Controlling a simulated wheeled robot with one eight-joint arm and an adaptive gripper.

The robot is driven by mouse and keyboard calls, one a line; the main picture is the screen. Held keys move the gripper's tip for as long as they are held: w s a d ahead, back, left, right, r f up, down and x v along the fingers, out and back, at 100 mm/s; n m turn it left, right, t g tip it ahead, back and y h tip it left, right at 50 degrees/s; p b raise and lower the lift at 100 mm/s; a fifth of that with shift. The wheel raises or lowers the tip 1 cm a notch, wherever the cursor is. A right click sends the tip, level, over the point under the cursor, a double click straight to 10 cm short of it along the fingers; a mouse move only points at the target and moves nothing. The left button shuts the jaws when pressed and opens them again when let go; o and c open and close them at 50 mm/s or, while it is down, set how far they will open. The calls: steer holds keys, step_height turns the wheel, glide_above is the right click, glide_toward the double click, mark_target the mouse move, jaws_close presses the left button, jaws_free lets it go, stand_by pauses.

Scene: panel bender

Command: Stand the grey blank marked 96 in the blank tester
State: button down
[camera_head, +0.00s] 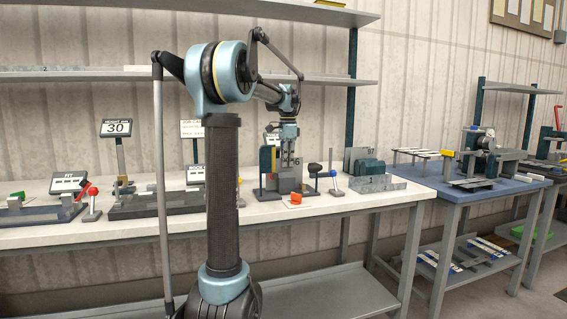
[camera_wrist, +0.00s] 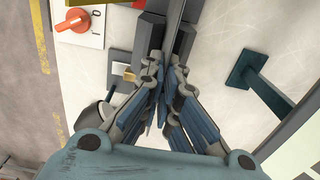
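The grey blank marked 96 (camera_head: 295,161) is upright under my gripper in the head view, and only part of its number shows. In the wrist view it is a thin grey plate seen edge-on (camera_wrist: 178,18). My gripper (camera_head: 290,158) points down at the blank tester, and its fingers (camera_wrist: 164,88) are closed together on the blank. The blank tester (camera_head: 267,160) has a dark upright with a yellow strip and a grey block in front. The blank's lower edge is at the tester's grey block; I cannot tell whether it is seated.
An orange rotary switch (camera_head: 296,198) on a white plate stands in front of the tester. A grey rail (camera_head: 375,184) lies further right. Shelves (camera_head: 330,80) run behind.

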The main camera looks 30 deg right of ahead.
steer(key=c, duration=1.7)
jaws_free()
steer(key=shift+f, duration=0.1)
step_height(320, 180, up, 12)
steer(key=shift+f, duration=0.1)
